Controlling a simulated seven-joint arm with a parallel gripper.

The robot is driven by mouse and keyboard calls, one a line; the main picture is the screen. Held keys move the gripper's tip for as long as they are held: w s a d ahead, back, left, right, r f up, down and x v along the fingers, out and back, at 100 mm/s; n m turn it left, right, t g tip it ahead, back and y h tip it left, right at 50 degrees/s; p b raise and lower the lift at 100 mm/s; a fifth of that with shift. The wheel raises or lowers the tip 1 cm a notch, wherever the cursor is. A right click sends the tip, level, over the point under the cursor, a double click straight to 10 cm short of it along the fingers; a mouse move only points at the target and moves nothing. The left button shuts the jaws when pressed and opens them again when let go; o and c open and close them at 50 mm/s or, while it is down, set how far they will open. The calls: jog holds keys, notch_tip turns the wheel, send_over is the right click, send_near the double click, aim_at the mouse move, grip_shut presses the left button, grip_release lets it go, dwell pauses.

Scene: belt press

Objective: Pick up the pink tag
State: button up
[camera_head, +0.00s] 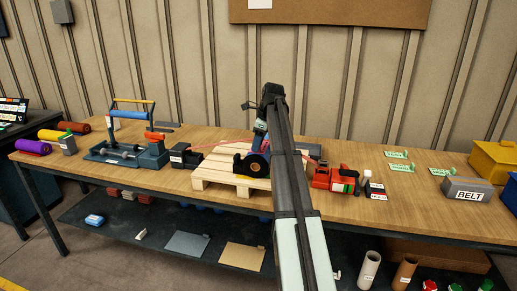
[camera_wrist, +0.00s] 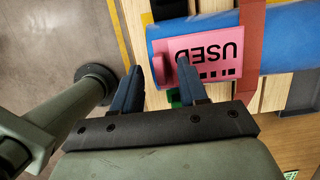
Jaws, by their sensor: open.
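The pink tag (camera_wrist: 212,57), printed "USED" with black marks, lies against a blue roll (camera_wrist: 285,40) in the wrist view. A small dark pink raised part shows at its left end. My gripper (camera_wrist: 160,66) is open, with its two dark blue fingers on either side of that end. The right finger overlaps the tag in the picture. I cannot tell whether either finger touches it. In the head view my gripper (camera_head: 260,143) is over the wooden pallet (camera_head: 206,174) on the bench. The tag does not show there and my arm covers part of the pallet.
A red strap (camera_wrist: 251,45) crosses the roll beside the tag. A blue-handled press (camera_head: 128,150) and a black box (camera_head: 185,157) stand left of the pallet. A red tool (camera_head: 335,179), a grey BELT box (camera_head: 467,189) and yellow bins (camera_head: 493,160) are on the right.

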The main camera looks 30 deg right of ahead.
jog(key=shift+w+a+f, duration=0.1)
jog(key=shift+f, duration=0.4)
grip_shut()
